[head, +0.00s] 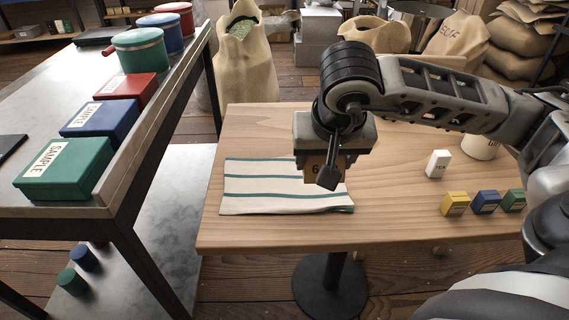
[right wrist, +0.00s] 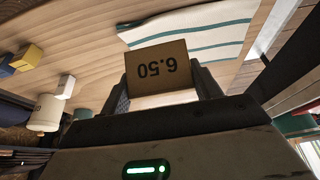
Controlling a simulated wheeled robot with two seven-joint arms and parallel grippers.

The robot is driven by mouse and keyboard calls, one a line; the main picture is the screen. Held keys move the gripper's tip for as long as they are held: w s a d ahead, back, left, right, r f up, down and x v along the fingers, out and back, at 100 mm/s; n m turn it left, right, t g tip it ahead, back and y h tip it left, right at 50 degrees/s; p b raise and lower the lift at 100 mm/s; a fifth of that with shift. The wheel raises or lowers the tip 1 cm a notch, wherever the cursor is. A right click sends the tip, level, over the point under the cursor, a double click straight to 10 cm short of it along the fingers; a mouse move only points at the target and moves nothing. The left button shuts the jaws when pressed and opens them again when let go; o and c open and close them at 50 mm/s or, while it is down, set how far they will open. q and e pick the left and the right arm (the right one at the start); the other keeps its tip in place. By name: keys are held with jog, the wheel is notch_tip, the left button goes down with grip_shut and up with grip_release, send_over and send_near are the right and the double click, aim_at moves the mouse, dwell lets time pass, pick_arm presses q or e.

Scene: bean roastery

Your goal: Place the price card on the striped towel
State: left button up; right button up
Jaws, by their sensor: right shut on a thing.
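In the head view the card (head: 313,168) is mostly hidden behind my right gripper (head: 327,172), over the right part of the striped towel. The striped towel (head: 260,188) is white with green stripes and lies flat on the wooden table; it also shows in the right wrist view (right wrist: 215,37). I cannot tell whether the card touches the towel. My left gripper is not in view.
On the wooden table (head: 400,222), a white block (head: 438,164), a yellow box (head: 455,204), a blue box (head: 486,202) and a green box (head: 513,200) stand right of the towel. A metal bench (head: 60,110) with sample boxes and canisters stands left.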

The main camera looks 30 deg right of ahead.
jog(key=w+f, duration=0.3)
jog(key=w, duration=0.1)
jog(key=w+f, duration=0.2)
jog(key=w, duration=0.1)
jog(key=w+f, duration=0.3)
jog(key=w, duration=0.1)
jog(key=shift+w+f, duration=0.45)
jog(key=shift+f, duration=0.1)
notch_tip(320, 180, down, 3)
jog(key=shift+w+f, duration=0.1)
